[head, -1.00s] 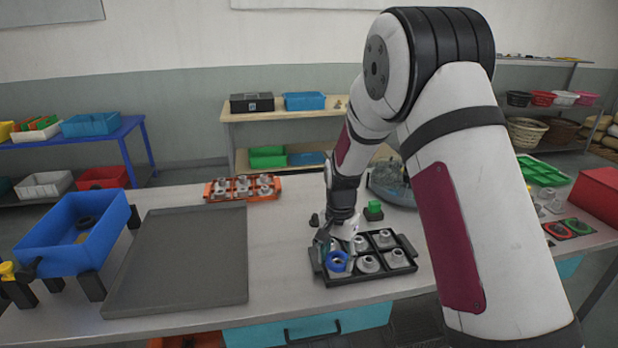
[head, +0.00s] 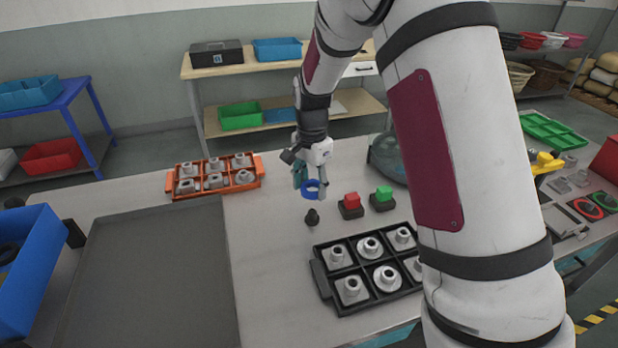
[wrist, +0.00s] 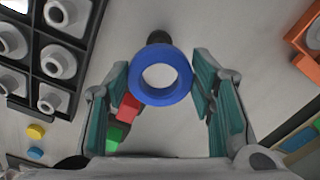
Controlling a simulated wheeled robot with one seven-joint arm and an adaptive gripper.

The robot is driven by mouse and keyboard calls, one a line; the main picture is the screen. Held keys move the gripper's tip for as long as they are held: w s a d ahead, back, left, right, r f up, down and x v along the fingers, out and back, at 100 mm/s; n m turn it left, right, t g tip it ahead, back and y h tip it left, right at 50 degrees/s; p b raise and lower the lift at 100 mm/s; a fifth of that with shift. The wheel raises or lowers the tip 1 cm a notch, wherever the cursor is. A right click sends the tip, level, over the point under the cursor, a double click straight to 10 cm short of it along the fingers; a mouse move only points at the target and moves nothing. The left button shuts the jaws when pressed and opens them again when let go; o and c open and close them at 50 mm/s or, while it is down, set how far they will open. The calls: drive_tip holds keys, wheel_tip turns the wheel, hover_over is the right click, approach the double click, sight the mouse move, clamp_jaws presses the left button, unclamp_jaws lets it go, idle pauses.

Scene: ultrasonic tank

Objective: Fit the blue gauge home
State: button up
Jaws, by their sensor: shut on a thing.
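The blue gauge (head: 313,196) is a thick ring with an open hole. My gripper (head: 311,184) is shut on it and holds it up off the bench, near a small black post (head: 312,217). In the wrist view the gauge (wrist: 160,97) sits between the teal finger pads of my gripper (wrist: 162,84). The dark post (wrist: 158,37) shows just past the ring's far rim there, partly covered by it. The ring appears apart from the post. The exact height gap cannot be told.
A black tray (head: 322,284) of grey collared parts lies front right; an orange tray (head: 257,171) of similar parts lies back left. Red (head: 351,200) and green (head: 384,194) blocks on dark bases stand right of the post. A flat grey tray (head: 150,290) lies left.

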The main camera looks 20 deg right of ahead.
sight(311, 211)
drive_tip(key=shift+f+b, duration=0.7)
drive_tip(key=shift+f, duration=2.05)
drive_tip(key=shift+f+b, duration=0.5)
drive_tip(key=shift+f, duration=1.45)
idle(2.7)
drive_tip(key=o, duration=1.5)
drive_tip(key=shift+c, duration=0.2)
